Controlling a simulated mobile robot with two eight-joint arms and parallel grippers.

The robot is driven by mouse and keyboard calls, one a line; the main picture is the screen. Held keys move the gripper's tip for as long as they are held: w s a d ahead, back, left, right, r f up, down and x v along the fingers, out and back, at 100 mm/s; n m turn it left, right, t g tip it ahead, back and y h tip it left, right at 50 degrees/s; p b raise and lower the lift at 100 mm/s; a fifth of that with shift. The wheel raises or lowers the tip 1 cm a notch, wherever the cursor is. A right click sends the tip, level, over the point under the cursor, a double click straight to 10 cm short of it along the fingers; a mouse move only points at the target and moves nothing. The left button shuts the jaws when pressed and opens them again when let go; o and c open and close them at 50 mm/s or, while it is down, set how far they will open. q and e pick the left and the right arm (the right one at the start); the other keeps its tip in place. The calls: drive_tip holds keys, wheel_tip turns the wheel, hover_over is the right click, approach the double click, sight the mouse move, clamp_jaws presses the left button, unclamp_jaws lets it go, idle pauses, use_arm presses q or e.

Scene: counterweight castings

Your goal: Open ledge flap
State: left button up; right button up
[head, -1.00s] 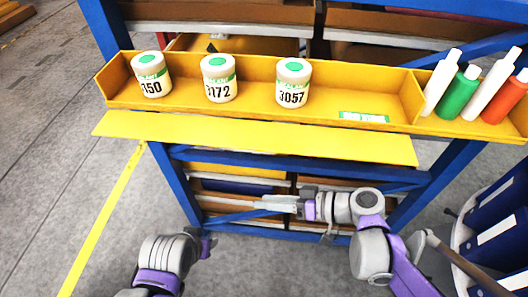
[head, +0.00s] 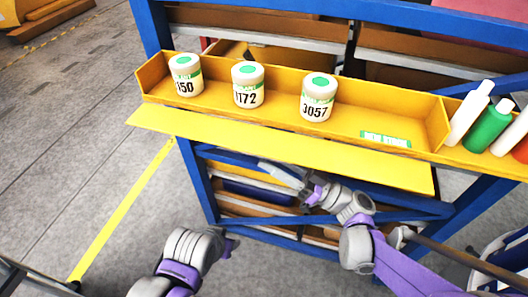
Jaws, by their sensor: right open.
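The yellow ledge flap (head: 290,148) is a long flat panel along the front of the yellow ledge (head: 375,106). It sticks out toward me, folded down from the ledge's front, so the ledge is open on this side. My right gripper (head: 272,169) is just below the flap's front edge, near its middle. Its jaws are open with nothing seen between them; I cannot tell whether it touches the flap. My left arm shows at the bottom left, below the flap's left half; its fingers are not clearly seen.
Three white jars with green lids, marked 150 (head: 187,75), 3172 (head: 248,85) and 3057 (head: 317,98), stand in the ledge. White, green (head: 487,130) and orange bottles stand in its right section. A blue frame (head: 197,180) carries the ledge.

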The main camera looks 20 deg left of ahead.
drive_tip(key=shift+x, duration=1.3)
clamp_jaws()
idle(0.5)
